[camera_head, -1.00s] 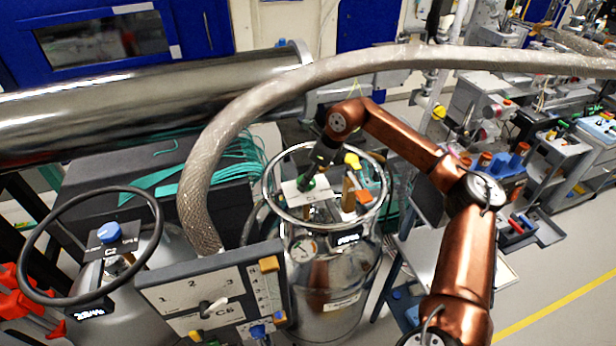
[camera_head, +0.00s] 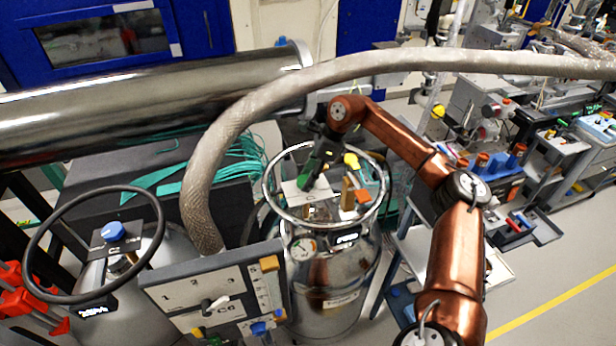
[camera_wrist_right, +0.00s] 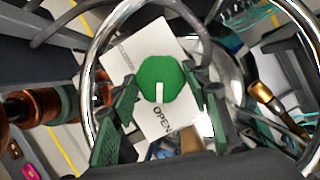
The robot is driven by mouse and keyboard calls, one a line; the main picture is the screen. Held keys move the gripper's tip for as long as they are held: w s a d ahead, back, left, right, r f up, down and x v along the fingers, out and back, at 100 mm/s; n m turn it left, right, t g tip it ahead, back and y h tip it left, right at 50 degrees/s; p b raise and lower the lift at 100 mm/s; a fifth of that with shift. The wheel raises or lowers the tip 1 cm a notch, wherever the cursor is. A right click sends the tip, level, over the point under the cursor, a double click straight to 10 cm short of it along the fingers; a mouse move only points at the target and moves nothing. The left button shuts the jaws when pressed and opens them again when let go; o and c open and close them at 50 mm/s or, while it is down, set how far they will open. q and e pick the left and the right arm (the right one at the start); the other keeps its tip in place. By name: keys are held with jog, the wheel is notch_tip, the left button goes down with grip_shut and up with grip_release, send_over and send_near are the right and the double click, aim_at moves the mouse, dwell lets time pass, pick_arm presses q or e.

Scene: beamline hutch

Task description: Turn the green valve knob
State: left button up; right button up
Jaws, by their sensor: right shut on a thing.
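The green valve knob (camera_wrist_right: 161,79) sits on a white plate (camera_wrist_right: 141,52) printed with "OPEN" in the right wrist view. A white line on the knob points toward that word. My right gripper (camera_wrist_right: 160,92) has its green-padded fingers on either side of the knob, shut on it. In the head view, my right gripper (camera_head: 306,184) reaches down inside the steel ring on top of a dewar (camera_head: 325,285), over the white plate; it mostly hides the knob there. My left gripper is not in view.
The steel ring (camera_head: 271,205) surrounds the gripper, with a yellow knob (camera_head: 352,160) and an orange knob (camera_head: 363,196) close to its right. A braided hose (camera_head: 200,190) arches over on the left. A panel (camera_head: 180,299) marked C6 and a black handwheel (camera_head: 157,215) stand front left.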

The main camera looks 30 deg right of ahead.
jog(key=o, duration=1.2)
jog(key=shift+c, duration=0.2)
jog(key=v, duration=1.2)
